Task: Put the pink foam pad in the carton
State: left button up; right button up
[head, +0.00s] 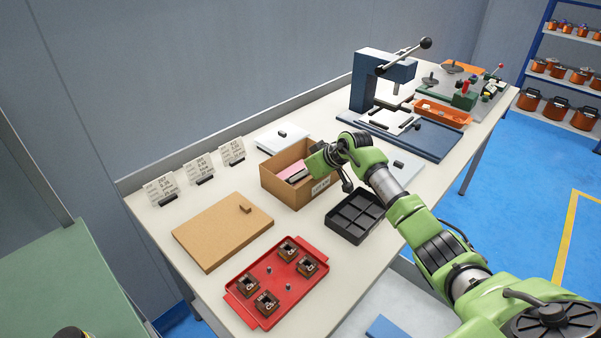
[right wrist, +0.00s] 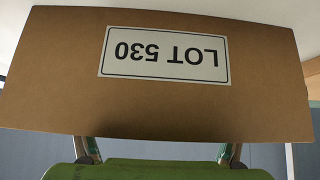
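The open brown carton (head: 318,194) stands mid-bench in the head view. In the right wrist view its wall, labelled LOT 530 upside down (right wrist: 200,100), fills most of the picture. The pink foam pad (head: 291,171) shows as a small pink patch within the carton's opening; the rest is hidden. My right gripper (head: 318,165) is over the carton, close to the pad. In the right wrist view the finger bases stand apart and lean outward, but the carton wall hides the fingertips, so I cannot tell whether they touch the pad. My left gripper is not in view.
A black compartment tray (head: 354,216) stands right in front of the carton. A brown board (head: 215,235) and a red tray (head: 240,298) with several coil parts lie to the left. White cards (head: 196,170) stand behind. A blue press (head: 368,85) stands farther back.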

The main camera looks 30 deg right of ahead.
jog(key=shift+o, duration=0.4)
jog(key=shift+r, duration=0.1)
jog(key=shift+s+d+r, duration=0.1)
jog(key=shift+r, duration=0.15)
jog(key=v, duration=1.1)
jog(key=shift+s, duration=0.2)
jog(key=shift+r, duration=0.15)
